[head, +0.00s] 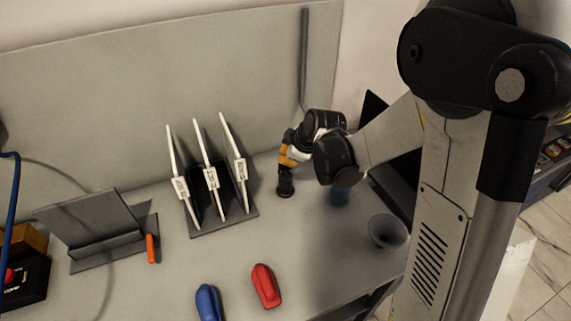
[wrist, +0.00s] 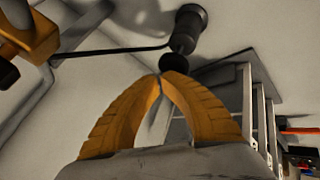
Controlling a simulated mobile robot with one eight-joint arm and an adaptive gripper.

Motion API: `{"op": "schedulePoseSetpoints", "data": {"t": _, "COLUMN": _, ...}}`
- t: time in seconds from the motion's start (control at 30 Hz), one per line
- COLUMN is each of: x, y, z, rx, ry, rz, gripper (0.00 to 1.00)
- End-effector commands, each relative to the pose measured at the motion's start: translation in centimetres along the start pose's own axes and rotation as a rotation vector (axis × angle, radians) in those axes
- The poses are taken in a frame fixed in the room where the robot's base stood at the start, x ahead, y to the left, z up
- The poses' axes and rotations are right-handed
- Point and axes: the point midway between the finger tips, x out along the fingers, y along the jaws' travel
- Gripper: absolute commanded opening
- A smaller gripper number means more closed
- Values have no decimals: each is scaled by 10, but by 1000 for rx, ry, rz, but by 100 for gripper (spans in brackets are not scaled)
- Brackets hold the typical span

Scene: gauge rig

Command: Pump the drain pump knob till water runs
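The pump appears to be the small dark upright cylinder (head: 285,185) on the grey bench, just right of the rack; its dark body also shows in the wrist view (wrist: 188,22). A round black knob (wrist: 176,62) shows just beyond my fingertips. My gripper (head: 288,155) is above the pump, its orange fingers pointing down. In the wrist view the two fingertips (wrist: 163,76) meet with nothing visible between them, close to the knob. I cannot tell whether they touch it. The fingers hide part of the pump top. No water is visible.
A rack (head: 235,215) with three white tagged plates stands left of the pump. Red (head: 265,286) and blue (head: 209,302) items lie in front. A back panel (head: 90,90) stands behind.

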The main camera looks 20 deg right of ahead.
Motion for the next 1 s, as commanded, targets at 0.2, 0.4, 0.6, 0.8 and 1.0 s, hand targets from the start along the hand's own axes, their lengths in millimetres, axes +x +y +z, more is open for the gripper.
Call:
{"op": "schedulePoseSetpoints", "data": {"t": 0.2, "x": 3, "y": -1, "z": 1, "rx": 0, "ry": 0, "rz": 0, "gripper": 0}}
{"op": "schedulePoseSetpoints", "data": {"t": 0.4, "x": 5, "y": -2, "z": 2, "rx": 0, "ry": 0, "rz": 0, "gripper": 0}}
{"op": "schedulePoseSetpoints", "data": {"t": 0.6, "x": 6, "y": -4, "z": 4, "rx": 0, "ry": 0, "rz": 0, "gripper": 0}}
{"op": "schedulePoseSetpoints", "data": {"t": 0.8, "x": 8, "y": -4, "z": 5, "rx": 0, "ry": 0, "rz": 0, "gripper": 0}}
{"op": "schedulePoseSetpoints", "data": {"t": 1.0, "x": 10, "y": -6, "z": 6, "rx": 0, "ry": 0, "rz": 0, "gripper": 0}}
